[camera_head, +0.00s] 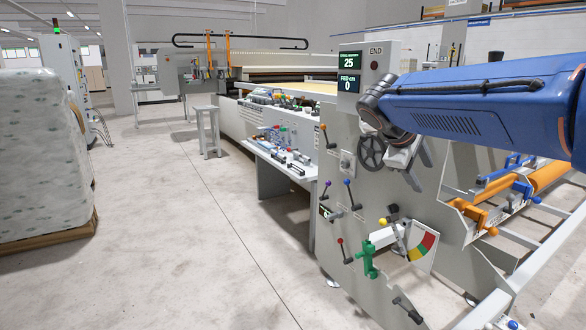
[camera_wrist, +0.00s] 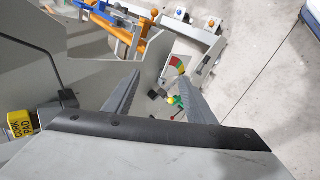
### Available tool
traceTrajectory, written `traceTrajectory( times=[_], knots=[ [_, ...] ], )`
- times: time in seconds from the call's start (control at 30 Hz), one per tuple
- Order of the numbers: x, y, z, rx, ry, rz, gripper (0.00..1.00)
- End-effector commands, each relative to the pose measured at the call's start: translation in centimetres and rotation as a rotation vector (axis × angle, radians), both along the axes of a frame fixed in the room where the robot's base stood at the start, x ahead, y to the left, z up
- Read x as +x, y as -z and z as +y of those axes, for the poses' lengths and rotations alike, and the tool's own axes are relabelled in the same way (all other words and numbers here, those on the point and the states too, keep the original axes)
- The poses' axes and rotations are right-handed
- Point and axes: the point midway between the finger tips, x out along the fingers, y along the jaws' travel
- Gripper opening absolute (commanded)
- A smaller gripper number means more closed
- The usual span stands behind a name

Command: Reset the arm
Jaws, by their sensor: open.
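My blue arm reaches in from the right in the head view. My gripper (camera_head: 419,169) hangs from its end, pointing down in front of the grey machine end panel (camera_head: 375,205), beside a dark handwheel (camera_head: 371,153). In the wrist view my gripper (camera_wrist: 153,80) has its two grey fingers spread apart with nothing between them. Beyond the fingertips lie the red, yellow and green gauge plate (camera_wrist: 177,66) and a green fitting (camera_wrist: 175,100). The gripper looks apart from the panel, but its exact gap cannot be told.
Levers with coloured knobs, such as a blue-knobbed lever (camera_head: 350,194), stick out of the panel. Orange rollers (camera_head: 548,175) and rails lie at right. A wrapped stack (camera_head: 42,155) stands at left. The floor (camera_head: 190,240) between is clear.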

Motion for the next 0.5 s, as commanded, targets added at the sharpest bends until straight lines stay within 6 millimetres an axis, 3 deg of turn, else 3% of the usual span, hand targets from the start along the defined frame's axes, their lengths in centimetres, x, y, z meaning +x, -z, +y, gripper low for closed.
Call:
traceTrajectory(
  times=[0.03, 0.2, 0.5],
  knots=[
    [-2.0, 0.9, -0.6, 0.045, 0.021, -0.008, 0.5],
    [-8.0, 4.5, -1.1, 0.206, 0.094, -0.034, 0.5],
    [-17.9, 11.1, -0.5, 0.485, 0.247, -0.092, 0.5]
  ],
)
